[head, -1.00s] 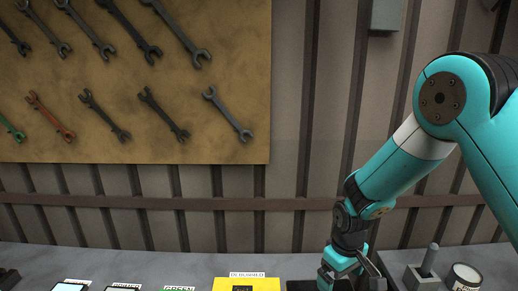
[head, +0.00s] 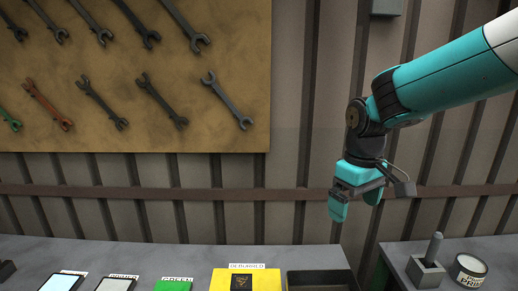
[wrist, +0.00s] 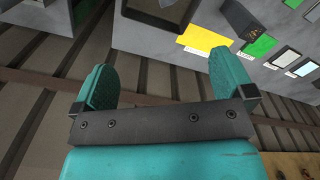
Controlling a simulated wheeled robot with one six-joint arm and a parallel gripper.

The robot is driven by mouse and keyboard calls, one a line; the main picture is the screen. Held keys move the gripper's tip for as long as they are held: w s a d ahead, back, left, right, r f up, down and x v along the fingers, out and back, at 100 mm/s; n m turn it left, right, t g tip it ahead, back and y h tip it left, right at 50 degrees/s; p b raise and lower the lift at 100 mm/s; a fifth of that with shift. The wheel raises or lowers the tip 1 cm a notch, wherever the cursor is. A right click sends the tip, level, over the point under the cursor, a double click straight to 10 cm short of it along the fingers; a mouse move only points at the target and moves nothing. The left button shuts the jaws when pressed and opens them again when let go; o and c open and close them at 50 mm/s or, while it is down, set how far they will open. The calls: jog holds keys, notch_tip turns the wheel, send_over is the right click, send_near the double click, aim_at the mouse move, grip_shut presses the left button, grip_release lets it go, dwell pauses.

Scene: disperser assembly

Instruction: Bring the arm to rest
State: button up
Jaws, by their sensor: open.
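My gripper (head: 355,205) hangs in the air in front of the slatted wall, above the dark open tray (head: 318,279) at the bench's right end. Its teal fingers point down and stand apart. In the wrist view my gripper (wrist: 155,85) shows two separated fingertips with nothing between them. The tray also shows at the top of the wrist view (wrist: 160,22), beyond the fingers. My arm reaches in from the right side of the head view.
A yellow pad (head: 262,283) with a label, a green card (head: 174,286) and several pale cards lie along the bench. A second bench at right holds a grey block with a peg (head: 426,270) and a round tin (head: 468,268). Wrenches hang on a board (head: 120,115).

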jog(key=shift+r, duration=0.45)
jog(key=s+a+f+y+b, duration=0.1)
jog(key=s+a+y+b, duration=0.1)
jog(key=s, duration=1)
jog(key=s+a+f+n+y+b, duration=0.1)
jog(key=s+a+f+y+b, duration=0.1)
jog(key=s, duration=1)
jog(key=shift+s+a+b, duration=0.3)
jog(key=shift+s, duration=0.1)
jog(key=shift+f, duration=0.1)
